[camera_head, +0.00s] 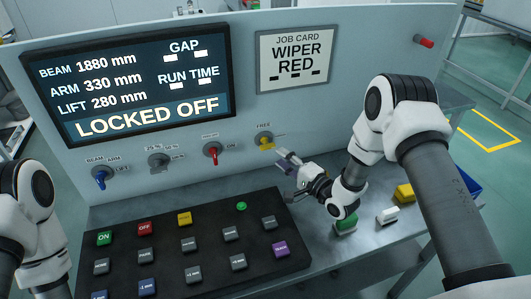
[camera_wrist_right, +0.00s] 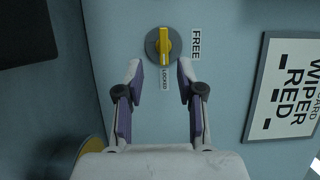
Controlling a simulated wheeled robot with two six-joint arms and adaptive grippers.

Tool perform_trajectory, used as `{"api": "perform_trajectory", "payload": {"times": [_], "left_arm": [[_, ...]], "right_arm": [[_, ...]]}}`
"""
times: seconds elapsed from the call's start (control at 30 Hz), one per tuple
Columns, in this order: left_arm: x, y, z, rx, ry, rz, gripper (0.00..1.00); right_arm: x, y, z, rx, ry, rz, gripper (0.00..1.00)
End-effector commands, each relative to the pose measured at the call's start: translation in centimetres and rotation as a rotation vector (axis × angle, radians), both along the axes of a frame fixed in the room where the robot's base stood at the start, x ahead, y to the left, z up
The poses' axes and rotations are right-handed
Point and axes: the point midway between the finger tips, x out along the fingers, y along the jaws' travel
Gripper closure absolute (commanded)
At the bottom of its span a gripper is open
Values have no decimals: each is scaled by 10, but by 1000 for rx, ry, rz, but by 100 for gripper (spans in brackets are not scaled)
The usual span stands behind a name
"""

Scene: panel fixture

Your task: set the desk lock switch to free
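The desk lock switch (camera_head: 264,140) is a yellow knob on the upright panel, with a FREE label above it in the head view. In the right wrist view the knob (camera_wrist_right: 163,46) has its yellow bar lengthwise, in line with the LOCKED label (camera_wrist_right: 166,79); the FREE label (camera_wrist_right: 196,44) is to its right. My right gripper (camera_head: 287,176) is open and empty, just right of and below the switch. In the wrist view its fingertips (camera_wrist_right: 160,72) are spread either side of the LOCKED label, apart from the knob. My left gripper is out of view.
The screen (camera_head: 145,85) reads LOCKED OFF. A red switch (camera_head: 212,151), a grey one (camera_head: 158,161) and a blue one (camera_head: 100,176) sit left along the panel. The job card (camera_head: 295,58) is above. A black button box (camera_head: 190,250) and small blocks (camera_head: 387,215) are on the desk below.

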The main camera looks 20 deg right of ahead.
Motion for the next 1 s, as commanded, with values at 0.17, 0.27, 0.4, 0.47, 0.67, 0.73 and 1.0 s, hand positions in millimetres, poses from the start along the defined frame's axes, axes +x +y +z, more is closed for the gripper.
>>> {"api": "perform_trajectory", "payload": {"times": [0.17, 0.27, 0.4, 0.47, 0.67, 0.73, 1.0], "left_arm": [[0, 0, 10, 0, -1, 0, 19], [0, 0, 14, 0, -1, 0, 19], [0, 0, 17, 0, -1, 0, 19], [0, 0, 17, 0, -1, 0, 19], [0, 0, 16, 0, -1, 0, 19], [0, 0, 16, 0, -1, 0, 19], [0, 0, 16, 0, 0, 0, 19]], "right_arm": [[27, 13, 4, -3, -3, 2, 62], [45, 22, 5, -2, -3, 2, 62], [62, 29, 3, -1, -3, 1, 62], [65, 30, 3, 0, -1, 0, 62], [66, 30, 2, 0, 0, 0, 62], [66, 30, 2, 0, -1, 0, 80], [66, 30, 2, 0, -1, 0, 100]]}}
